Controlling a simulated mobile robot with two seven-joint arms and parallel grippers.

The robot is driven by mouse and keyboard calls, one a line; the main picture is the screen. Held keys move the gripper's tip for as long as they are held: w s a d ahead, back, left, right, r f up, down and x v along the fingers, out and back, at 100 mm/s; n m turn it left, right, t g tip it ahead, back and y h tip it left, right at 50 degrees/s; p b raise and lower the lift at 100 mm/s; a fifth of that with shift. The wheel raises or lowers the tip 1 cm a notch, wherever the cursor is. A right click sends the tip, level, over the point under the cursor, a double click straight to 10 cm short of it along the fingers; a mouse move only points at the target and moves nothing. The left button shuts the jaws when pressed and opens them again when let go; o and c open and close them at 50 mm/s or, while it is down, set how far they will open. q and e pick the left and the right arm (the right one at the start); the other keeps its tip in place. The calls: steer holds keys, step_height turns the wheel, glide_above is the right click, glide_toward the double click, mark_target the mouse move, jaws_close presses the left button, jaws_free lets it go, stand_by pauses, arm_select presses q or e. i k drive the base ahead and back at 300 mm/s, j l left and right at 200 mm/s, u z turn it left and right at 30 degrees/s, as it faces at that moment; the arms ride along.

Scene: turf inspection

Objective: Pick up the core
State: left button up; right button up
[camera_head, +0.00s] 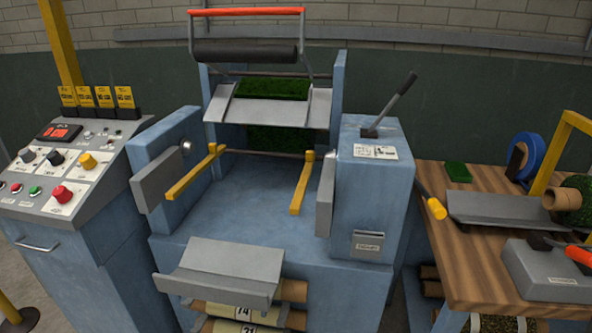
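Brown cardboard tubes that look like cores (294,291) lie stacked in the lower front of the blue machine, below a grey curved tray (222,262). Cream labels (243,313) numbered 14 and 21 sit on the tubes, and the tray hides part of the upper one. Another brown tube end (561,199) sticks out of a green turf roll on the wooden bench at the right. I cannot tell which tube is the task's core. Neither of my grippers shows.
The blue machine (250,193) has two yellow guide arms, a raised black roller (245,51) and a lever (391,105). A control console (70,170) stands left. The wooden bench (465,278) holds a grey trough (500,208), a turf piece (458,171) and a grey box (548,272).

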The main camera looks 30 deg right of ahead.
mark_target(297, 318)
steer(key=i+j, duration=0.65)
steer(key=j, duration=0.25)
steer(key=i+j+z, duration=0.2)
steer(key=z, duration=0.15)
steer(key=i+j+z, duration=0.1)
steer(key=j+z, duration=0.3)
steer(key=i+z, duration=0.35)
steer(key=i+j+z, duration=0.15)
steer(key=z, duration=0.15)
